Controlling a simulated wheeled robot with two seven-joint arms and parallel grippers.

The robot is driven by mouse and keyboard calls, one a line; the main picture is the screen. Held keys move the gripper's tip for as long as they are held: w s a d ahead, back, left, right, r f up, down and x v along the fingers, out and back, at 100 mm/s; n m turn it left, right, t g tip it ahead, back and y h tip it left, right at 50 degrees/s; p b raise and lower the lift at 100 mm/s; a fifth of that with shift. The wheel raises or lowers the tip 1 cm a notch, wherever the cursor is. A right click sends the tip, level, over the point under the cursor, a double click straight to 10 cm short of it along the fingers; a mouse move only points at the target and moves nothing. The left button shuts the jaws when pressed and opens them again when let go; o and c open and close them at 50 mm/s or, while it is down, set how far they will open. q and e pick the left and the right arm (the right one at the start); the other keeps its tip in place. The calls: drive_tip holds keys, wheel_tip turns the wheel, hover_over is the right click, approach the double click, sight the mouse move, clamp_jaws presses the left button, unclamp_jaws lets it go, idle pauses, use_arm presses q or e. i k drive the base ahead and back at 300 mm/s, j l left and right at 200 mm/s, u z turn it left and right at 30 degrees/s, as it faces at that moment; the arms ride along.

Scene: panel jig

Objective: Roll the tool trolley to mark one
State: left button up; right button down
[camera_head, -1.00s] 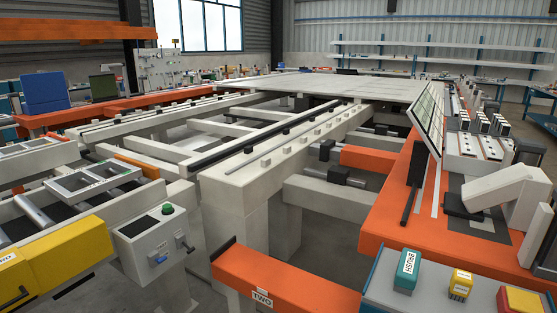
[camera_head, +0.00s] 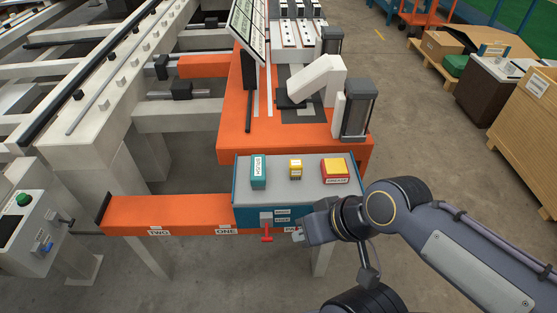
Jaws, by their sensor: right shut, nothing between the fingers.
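The tool trolley (camera_head: 322,190) is a grey-topped box with blue sides on the orange rail (camera_head: 175,212). It sits at the rail's right part. On the rail front, label TWO (camera_head: 159,232) is to the left and label ONE (camera_head: 226,231) is near the trolley's left end; a further label at right is partly hidden by my gripper. My left gripper is out of view.
On the trolley top are a teal brush box (camera_head: 258,172), a small yellow box (camera_head: 295,169) and a red-yellow grease box (camera_head: 335,171). A grey control box (camera_head: 30,222) stands left of the rail. Crates and pallets (camera_head: 528,110) stand at the right; the floor between is clear.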

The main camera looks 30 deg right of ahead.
sight(284, 200)
drive_tip(key=z, duration=1.35)
